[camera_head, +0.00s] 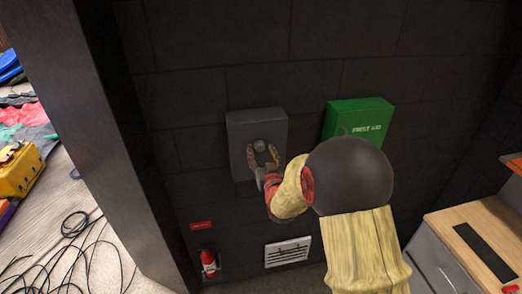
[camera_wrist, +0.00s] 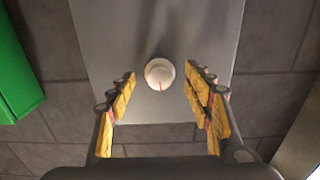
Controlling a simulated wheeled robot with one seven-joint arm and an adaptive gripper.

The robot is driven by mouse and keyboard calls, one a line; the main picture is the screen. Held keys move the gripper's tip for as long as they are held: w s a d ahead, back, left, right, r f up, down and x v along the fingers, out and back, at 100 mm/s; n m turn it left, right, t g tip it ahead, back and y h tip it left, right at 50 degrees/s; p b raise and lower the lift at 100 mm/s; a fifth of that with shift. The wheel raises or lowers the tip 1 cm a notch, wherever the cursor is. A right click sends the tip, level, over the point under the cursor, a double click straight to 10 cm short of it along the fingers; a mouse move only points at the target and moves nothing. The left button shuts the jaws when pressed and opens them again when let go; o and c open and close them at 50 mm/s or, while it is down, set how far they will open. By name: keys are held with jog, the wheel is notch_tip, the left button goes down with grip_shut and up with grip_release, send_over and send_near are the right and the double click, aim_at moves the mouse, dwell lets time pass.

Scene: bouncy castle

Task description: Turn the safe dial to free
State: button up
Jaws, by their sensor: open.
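The grey safe box (camera_head: 241,128) is fixed to the dark block wall, and its plain grey face (camera_wrist: 100,50) fills the middle of the wrist view. The round whitish dial (camera_wrist: 160,73) sits on that face, with a red mark at its edge towards the bottom of the picture. In the head view the dial (camera_head: 260,144) is small and its mark cannot be made out. My gripper (camera_wrist: 160,85) is open, its yellow-padded fingers on either side of the dial with gaps showing. Whether the fingertips reach the dial's depth is hard to tell. No lettering shows on the face.
A green first aid box (camera_head: 358,117) hangs on the wall right of the safe. Below are a red sign (camera_head: 201,226), a fire extinguisher (camera_head: 209,262) and a white vent (camera_head: 288,252). A wooden-topped desk (camera_head: 470,235) stands at right. Cables (camera_head: 75,245) lie on the floor at left.

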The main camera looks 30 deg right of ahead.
jog(key=shift+w+d, duration=0.15)
jog(key=shift+w, duration=0.25)
jog(key=c, duration=1.1)
jog(key=shift+c, duration=0.4)
